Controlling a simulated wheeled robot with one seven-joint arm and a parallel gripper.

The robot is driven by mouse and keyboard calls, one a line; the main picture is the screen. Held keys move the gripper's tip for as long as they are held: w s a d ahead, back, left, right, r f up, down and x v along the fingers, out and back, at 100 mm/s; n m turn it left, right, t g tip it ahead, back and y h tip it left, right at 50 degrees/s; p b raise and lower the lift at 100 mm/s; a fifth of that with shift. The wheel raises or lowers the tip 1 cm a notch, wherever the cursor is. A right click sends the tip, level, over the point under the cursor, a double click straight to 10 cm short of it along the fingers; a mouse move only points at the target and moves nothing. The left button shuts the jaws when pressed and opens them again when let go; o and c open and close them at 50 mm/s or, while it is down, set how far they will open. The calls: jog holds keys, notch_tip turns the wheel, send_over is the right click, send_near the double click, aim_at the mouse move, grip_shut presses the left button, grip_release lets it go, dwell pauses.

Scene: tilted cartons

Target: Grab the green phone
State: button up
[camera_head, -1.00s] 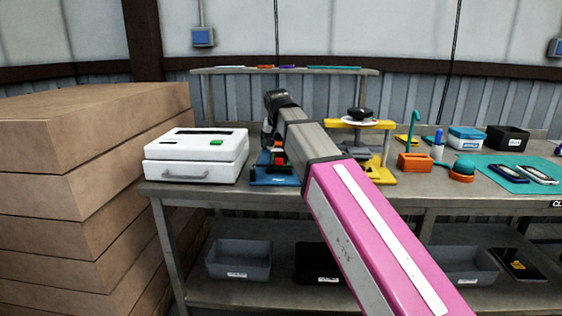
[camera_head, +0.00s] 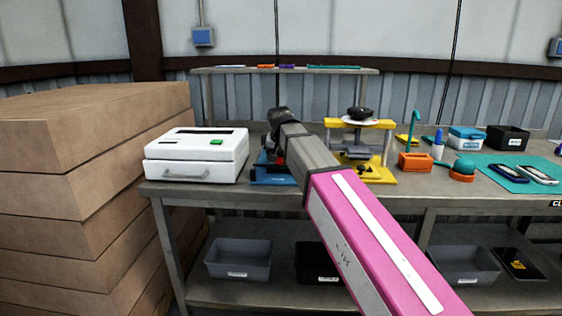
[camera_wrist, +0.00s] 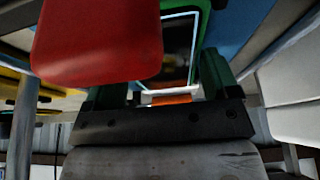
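The green phone (camera_wrist: 178,48), with a dark, light-edged screen, shows in the wrist view beyond my gripper's base. My gripper (camera_wrist: 165,90) points at it, with one dark green finger on each side. The fingers stand apart, and a gap shows on the phone's left, so the gripper looks open. A red rounded part (camera_wrist: 95,40) close to the camera hides some of the left side. In the head view my arm covers the phone and most of the gripper, above a blue base (camera_head: 272,176) on the bench.
A white box device (camera_head: 196,155) stands left of my gripper. A yellow stand (camera_head: 385,170) stands close on the right. Stacked cartons (camera_head: 90,190) fill the left.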

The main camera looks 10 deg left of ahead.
jog(key=c, duration=0.6)
jog(key=shift+r, duration=0.15)
